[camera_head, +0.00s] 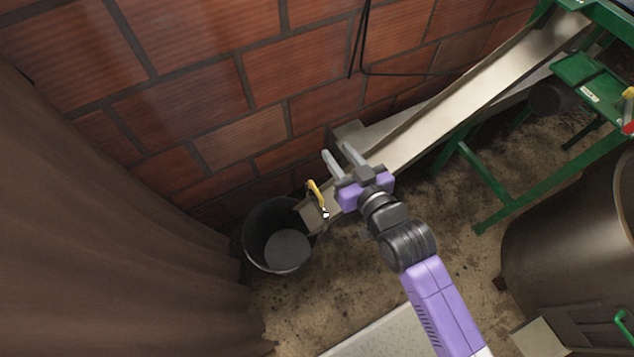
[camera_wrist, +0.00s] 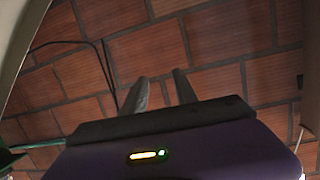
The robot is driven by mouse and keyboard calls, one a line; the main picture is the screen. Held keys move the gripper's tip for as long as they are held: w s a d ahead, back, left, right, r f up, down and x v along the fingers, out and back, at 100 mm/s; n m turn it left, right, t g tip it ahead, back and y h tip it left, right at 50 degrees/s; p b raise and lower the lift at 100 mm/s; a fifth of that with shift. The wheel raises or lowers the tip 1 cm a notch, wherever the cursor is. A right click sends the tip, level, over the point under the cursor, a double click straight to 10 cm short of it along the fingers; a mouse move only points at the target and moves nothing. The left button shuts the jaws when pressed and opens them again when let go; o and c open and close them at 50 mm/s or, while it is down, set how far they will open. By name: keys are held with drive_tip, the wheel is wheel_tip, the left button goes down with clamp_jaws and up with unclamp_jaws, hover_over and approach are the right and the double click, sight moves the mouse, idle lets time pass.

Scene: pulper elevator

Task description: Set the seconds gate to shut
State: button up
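A pale metal chute (camera_head: 440,125) slopes down from the green machine to a black bucket (camera_head: 251,238) on the floor. At its low end is a small yellow handle (camera_head: 316,193), probably that of the seconds gate; whether the gate is open or shut, I cannot tell. My gripper (camera_head: 339,156) is above and to the right of the handle in the head view, pointing toward the brick wall. Its two grey fingers are apart with nothing between them. They also show in the wrist view (camera_wrist: 160,88), against the bricks; the handle cannot be made out there.
A brick wall (camera_head: 200,90) stands behind the chute, with a black cable (camera_head: 363,40) on it. A brown curtain (camera_head: 100,230) hangs at left. Green machine legs (camera_head: 484,172) and a large metal drum (camera_head: 575,235) stand at right. Bare dirty floor (camera_head: 300,300) lies in front of the bucket.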

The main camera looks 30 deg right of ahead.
drive_tip(key=w+d+f+g+y, duration=0.1)
drive_tip(key=w+f+g, duration=0.2)
drive_tip(key=w, duration=0.5)
drive_tip(key=w+f+g, duration=0.3)
drive_tip(key=w+f, duration=0.1)
drive_tip(key=w, duration=0.4)
drive_tip(key=n+g+y, duration=0.1)
drive_tip(key=g+y, duration=0.1)
drive_tip(key=g, duration=0.7)
approach(316, 188)
drive_tip(key=f, duration=0.4)
drive_tip(key=a+f, duration=0.1)
drive_tip(key=f, duration=0.2)
drive_tip(key=shift+w+a+f, duration=0.1)
drive_tip(key=shift+a+f, duration=0.05)
drive_tip(key=shift+f, duration=0.25)
drive_tip(key=shift+c, duration=0.2)
clamp_jaws()
